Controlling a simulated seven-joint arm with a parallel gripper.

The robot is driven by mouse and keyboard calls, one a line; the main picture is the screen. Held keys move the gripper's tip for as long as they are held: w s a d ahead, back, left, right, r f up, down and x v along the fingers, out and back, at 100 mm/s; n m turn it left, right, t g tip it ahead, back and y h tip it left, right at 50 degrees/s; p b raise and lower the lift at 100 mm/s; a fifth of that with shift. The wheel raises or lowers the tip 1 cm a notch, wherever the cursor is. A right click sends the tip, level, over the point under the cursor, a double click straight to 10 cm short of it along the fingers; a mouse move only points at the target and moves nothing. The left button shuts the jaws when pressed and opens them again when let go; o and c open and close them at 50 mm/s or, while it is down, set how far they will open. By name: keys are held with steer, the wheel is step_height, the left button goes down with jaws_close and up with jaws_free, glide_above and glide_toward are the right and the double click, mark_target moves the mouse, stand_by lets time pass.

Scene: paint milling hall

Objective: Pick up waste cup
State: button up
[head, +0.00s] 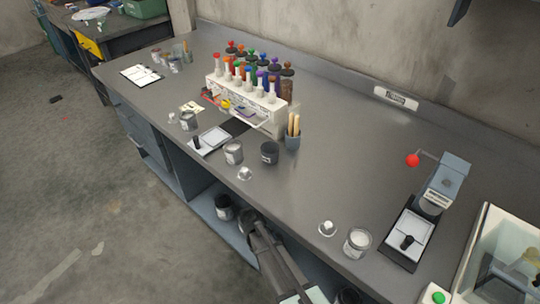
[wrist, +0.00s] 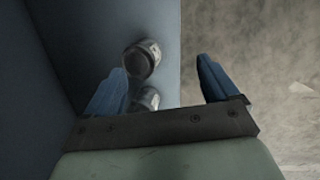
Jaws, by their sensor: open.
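In the wrist view, two grey cups stand on the blue-grey lower shelf: one cup (wrist: 142,57) lies ahead between the finger lines, nearer the left finger; the second cup (wrist: 147,98) is closer and partly hidden by my gripper. I cannot tell which is the waste cup. My gripper (wrist: 163,70) is open and empty, with the first cup still apart from the fingers. In the head view, a dark labelled cup (head: 223,207) stands on the shelf under the bench, just left of my gripper (head: 248,216), whose fingertips are hard to make out.
The grey bench top (head: 330,150) overhangs the shelf (head: 205,200). On it are a bottle rack (head: 243,105), a dark cup (head: 269,153), a grey cup (head: 234,152), a pale-filled cup (head: 357,243) and a red-knobbed device (head: 448,180). Open floor (head: 90,200) lies left.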

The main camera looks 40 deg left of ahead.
steer(key=s+a+r+n, duration=0.4)
steer(key=s+a+r, duration=0.2)
steer(key=a+r, duration=0.45)
steer(key=s+a+r+n, duration=0.4)
steer(key=s+a+r, duration=0.3)
steer(key=r, duration=0.6)
step_height(320, 180, up, 29)
steer(key=m+g+y, duration=0.2)
steer(key=m, duration=0.7)
glide_above(270, 154)
steer(key=w+a, duration=0.2)
step_height(270, 154, down, 13)
steer(key=shift+f, duration=0.15)
